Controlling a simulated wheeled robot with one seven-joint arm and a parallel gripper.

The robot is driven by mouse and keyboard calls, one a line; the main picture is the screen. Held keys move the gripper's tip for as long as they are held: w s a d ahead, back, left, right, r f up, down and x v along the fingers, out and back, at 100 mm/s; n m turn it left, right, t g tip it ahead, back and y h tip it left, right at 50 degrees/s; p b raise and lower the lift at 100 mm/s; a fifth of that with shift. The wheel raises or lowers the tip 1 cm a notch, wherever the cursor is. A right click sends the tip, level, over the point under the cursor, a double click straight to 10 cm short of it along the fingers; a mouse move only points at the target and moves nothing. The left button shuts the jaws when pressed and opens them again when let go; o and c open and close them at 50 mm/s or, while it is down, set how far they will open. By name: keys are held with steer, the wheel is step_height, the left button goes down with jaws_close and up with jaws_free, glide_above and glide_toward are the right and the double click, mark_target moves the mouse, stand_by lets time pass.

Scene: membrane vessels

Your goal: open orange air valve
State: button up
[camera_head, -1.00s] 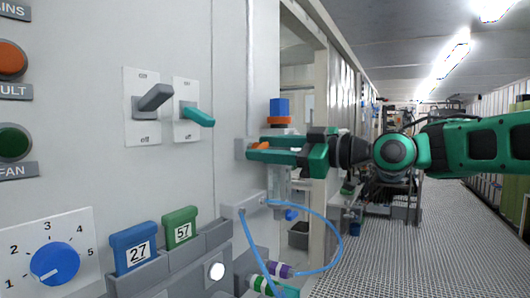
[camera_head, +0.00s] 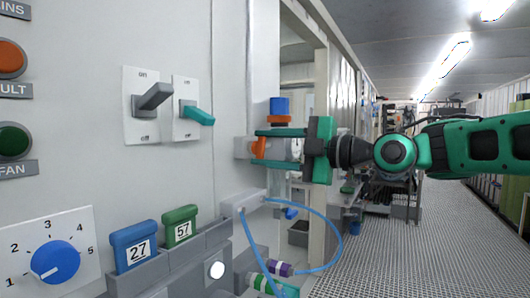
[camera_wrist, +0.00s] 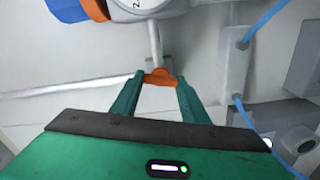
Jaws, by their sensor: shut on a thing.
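The orange air valve handle (camera_head: 259,147) sits on a grey fitting at the side of the cabinet, and its lever stands upright in the head view. My gripper (camera_head: 262,146) reaches it from the right with its fingers one above the other. In the wrist view, the orange handle (camera_wrist: 160,77) lies between the tips of my two green fingers (camera_wrist: 158,82), which are shut on it. The gripper partly hides the clear vessel behind it.
A blue and orange cap (camera_head: 279,110) stands just above my gripper. A blue hose (camera_head: 335,240) loops below it. Grey and teal switches (camera_head: 155,97) and a blue dial (camera_head: 55,262) are on the panel at left. The grated walkway at right is clear.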

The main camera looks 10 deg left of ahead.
steer(key=shift+w+d+f+n, duration=0.15)
steer(key=shift+w+d+n, duration=0.15)
steer(key=shift+n, duration=0.2)
steer(key=shift+a, duration=0.1)
steer(key=o, duration=1.1)
steer(key=shift+c, duration=0.2)
steer(key=shift+s, duration=0.15)
steer(key=v, duration=1)
steer(key=shift+d, duration=0.35)
steer(key=shift+s, duration=0.1)
